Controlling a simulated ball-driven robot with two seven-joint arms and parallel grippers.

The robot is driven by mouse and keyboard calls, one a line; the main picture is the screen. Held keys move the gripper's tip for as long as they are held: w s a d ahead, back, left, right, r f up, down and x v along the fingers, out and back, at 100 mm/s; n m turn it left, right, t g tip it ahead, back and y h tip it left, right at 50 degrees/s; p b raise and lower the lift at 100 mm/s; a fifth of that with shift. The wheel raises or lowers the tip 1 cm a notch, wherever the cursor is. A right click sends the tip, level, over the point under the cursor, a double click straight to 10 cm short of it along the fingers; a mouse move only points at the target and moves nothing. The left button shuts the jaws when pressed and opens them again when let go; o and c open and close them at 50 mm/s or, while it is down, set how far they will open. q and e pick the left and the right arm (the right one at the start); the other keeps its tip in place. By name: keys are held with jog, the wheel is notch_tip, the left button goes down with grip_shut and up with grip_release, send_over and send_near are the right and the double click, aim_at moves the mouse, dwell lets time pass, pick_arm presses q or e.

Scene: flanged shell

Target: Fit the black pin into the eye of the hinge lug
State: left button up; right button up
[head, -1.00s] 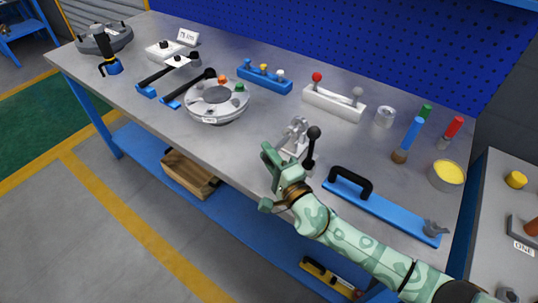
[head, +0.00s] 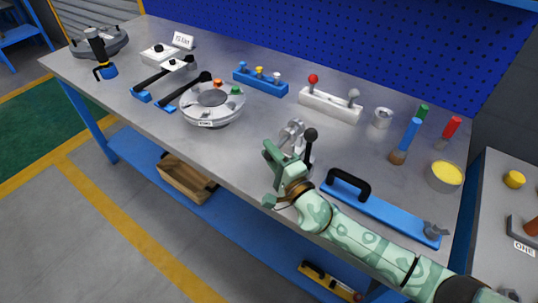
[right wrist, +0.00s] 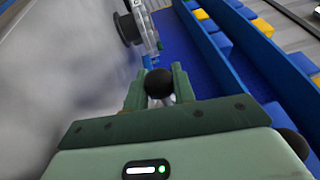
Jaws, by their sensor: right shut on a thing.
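The black pin (head: 311,136) has a round black head on a thin stem and stands roughly upright near the front edge of the bench. In the right wrist view its black ball head (right wrist: 159,83) sits between the two green fingers. My right gripper (right wrist: 158,76) is shut on it; in the head view the green gripper (head: 285,162) covers the lower stem. The grey metal hinge lug (head: 291,132) stands just left of the pin's head. Its eye is too small to make out, and I cannot tell whether the pin touches it. My left gripper is out of view.
A blue bar with a black handle (head: 385,212) lies right of my gripper. A round silver flanged part (head: 212,103) stands to the left. Behind are a white block with red and grey knobs (head: 328,105) and a metal ring (head: 381,119). Bare bench lies between them.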

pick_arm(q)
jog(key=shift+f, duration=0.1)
pick_arm(e)
jog(key=shift+w+d, duration=0.1)
jog(key=o, duration=1.1)
jog(key=shift+r, duration=0.3)
notch_tip(320, 180, up, 3)
jog(key=shift+w+r+p, duration=0.1)
jog(key=shift+p, duration=1.15)
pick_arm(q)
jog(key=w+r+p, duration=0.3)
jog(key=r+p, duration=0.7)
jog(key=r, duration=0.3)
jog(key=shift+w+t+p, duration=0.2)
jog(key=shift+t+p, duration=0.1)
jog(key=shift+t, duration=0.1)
pick_arm(e)
jog(key=s+r, duration=0.9)
jog(key=s, duration=0.5)
jog(key=shift+s+a, duration=0.15)
jog(key=shift+a, duration=0.1)
